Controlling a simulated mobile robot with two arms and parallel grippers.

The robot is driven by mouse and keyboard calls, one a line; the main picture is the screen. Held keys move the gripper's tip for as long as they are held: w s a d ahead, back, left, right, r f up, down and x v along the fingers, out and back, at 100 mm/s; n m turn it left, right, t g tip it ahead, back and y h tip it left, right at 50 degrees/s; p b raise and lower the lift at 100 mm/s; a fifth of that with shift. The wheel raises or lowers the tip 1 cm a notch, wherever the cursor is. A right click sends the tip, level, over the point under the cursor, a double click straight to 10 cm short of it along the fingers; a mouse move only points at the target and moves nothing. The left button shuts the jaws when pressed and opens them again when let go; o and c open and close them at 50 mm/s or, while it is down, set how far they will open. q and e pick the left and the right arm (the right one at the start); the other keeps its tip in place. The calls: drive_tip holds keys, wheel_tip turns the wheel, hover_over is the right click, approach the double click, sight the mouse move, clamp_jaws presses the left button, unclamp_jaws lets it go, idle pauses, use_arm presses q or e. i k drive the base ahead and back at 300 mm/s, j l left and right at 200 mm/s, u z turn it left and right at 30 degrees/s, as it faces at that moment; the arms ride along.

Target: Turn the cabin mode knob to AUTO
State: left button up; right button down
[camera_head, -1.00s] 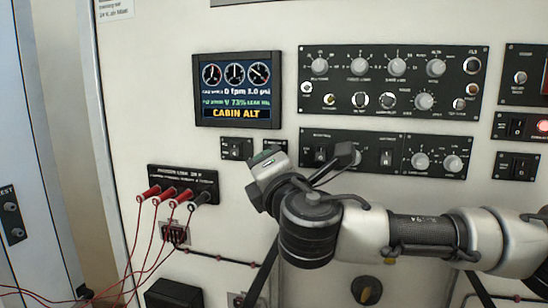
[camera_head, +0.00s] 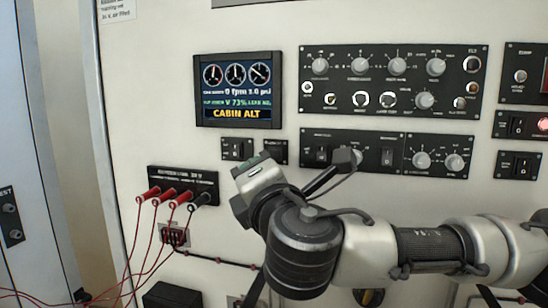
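A black panel (camera_head: 364,136) in the middle of the wall carries a light grey knob (camera_head: 347,157) between two dark switches. The labels are too small to read, so I cannot tell which knob is the cabin mode knob or where it points. My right arm comes in from the right. Its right gripper (camera_head: 335,170) reaches up to this knob, its dark finger end at the knob's lower left. The wrist hides much of the gripper, so I cannot tell if it is open, shut or touching. My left gripper is out of view.
A display (camera_head: 239,90) reads CABIN ALT. The upper panel (camera_head: 340,50) holds several knobs; two more knobs (camera_head: 437,161) sit right of the gripper. Red plugs (camera_head: 168,193) with hanging wires are at the lower left. A small switch panel (camera_head: 237,149) is just above the wrist.

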sight(435, 67)
drive_tip(key=k+l, duration=0.25)
drive_tip(key=k, duration=0.25)
drive_tip(key=k+l, duration=0.2)
drive_tip(key=k, duration=0.25)
drive_tip(key=k+l, duration=0.25)
drive_tip(key=k, duration=0.25)
